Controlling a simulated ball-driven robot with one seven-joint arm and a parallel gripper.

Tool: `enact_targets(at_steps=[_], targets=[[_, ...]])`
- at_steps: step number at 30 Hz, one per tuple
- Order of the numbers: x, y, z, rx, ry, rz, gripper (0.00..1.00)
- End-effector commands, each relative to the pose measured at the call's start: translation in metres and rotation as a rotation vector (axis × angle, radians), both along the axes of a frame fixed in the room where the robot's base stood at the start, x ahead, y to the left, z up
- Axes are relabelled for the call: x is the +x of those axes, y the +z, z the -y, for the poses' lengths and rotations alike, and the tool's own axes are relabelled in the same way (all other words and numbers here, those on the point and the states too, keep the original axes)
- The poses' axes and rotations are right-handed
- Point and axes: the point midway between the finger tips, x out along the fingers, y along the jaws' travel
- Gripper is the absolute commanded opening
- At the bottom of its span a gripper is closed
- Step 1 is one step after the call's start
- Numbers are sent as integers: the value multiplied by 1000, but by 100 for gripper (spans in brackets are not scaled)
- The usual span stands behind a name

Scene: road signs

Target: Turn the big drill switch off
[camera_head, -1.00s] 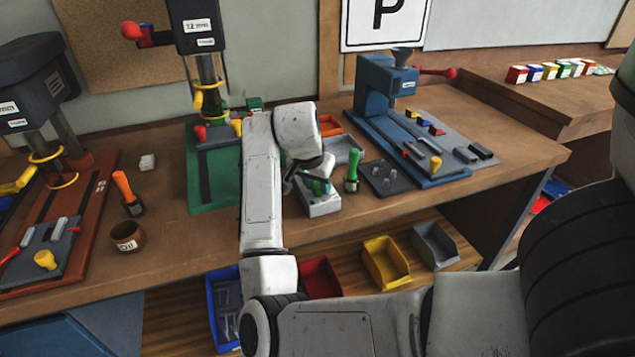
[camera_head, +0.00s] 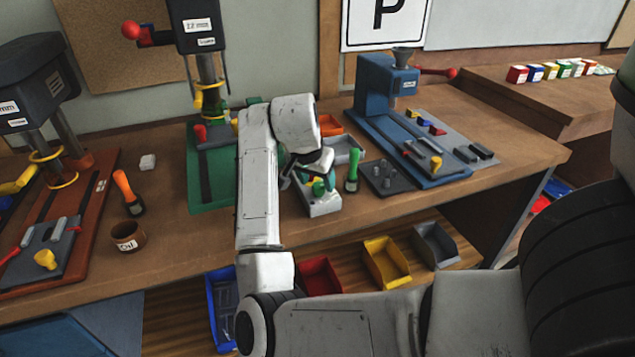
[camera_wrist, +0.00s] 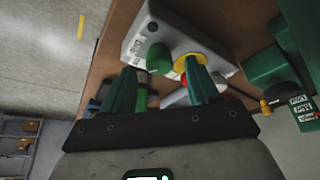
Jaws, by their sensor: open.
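A pale grey switch box (camera_head: 322,207) sits on the bench right of the big drill (camera_head: 200,45) with its green base. It also shows in the wrist view (camera_wrist: 206,46), with a green button (camera_wrist: 158,57) and a yellow-and-red button (camera_wrist: 181,64). My gripper (camera_wrist: 162,72) is open, its two green fingers pointing at the box. The right finger overlaps the yellow-and-red button in the picture; I cannot tell whether they touch. The green button lies between the fingers as seen.
A green-handled tool (camera_head: 352,171) stands just right of the box, with a dark tray (camera_head: 385,178) beyond it. A blue machine (camera_head: 372,85) stands at the right.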

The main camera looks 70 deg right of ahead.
Motion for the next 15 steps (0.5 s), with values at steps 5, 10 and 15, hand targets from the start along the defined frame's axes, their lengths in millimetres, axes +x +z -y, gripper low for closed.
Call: enact_targets(at_steps=[5,10,15], targets=[[2,33,-13,-2,-1,3,60],[3,61,-25,-1,-1,3,60],[3,78,-32,0,0,2,60]])
